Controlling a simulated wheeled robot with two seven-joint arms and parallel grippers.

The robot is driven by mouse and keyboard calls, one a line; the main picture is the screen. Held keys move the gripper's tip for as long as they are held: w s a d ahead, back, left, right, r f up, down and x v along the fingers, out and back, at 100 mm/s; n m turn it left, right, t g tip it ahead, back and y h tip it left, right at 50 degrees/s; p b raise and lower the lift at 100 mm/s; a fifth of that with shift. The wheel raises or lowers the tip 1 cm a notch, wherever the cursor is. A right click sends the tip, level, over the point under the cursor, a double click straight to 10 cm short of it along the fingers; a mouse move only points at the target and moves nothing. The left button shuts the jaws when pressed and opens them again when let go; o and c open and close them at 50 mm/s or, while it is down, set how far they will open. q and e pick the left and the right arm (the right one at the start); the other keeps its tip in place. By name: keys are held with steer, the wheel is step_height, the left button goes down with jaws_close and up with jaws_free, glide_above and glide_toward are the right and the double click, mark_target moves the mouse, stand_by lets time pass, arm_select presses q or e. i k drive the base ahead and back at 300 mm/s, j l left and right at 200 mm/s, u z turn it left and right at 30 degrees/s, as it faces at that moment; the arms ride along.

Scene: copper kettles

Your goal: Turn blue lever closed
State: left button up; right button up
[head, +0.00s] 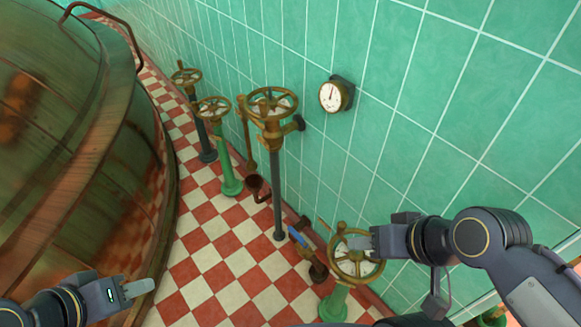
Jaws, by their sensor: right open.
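The blue lever (297,236) sits on a small pipe fitting low by the tiled wall, just left of the nearest brass handwheel (356,256). It is small and slanted in the head view. My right gripper (352,243) is open and appears over that handwheel, to the right of the lever. I cannot tell whether it touches the wheel. My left gripper (146,287) is at the lower left, over the floor and away from the lever. Its fingers overlap in view, so its opening is unclear.
A large copper kettle (60,130) fills the left side. Several valve columns with brass handwheels, such as one centre wheel (272,103), stand along the green tiled wall (450,90). A pressure gauge (331,96) is on the wall. Open checkered floor (215,245) lies between.

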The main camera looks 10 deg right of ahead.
mark_target(300, 238)
steer(key=i+z, duration=0.3)
steer(key=z, duration=0.3)
steer(key=i+j+z, duration=0.1)
steer(key=j, duration=0.2)
steer(key=i+j, duration=0.2)
steer(key=j, duration=0.15)
steer(key=i+j+z, duration=0.15)
steer(key=i+j, duration=0.15)
steer(key=j, duration=0.35)
steer(key=i+j+z, duration=0.15)
steer(key=j, duration=0.2)
steer(key=i+j, duration=0.15)
steer(key=j, duration=0.2)
steer(key=z, duration=0.05)
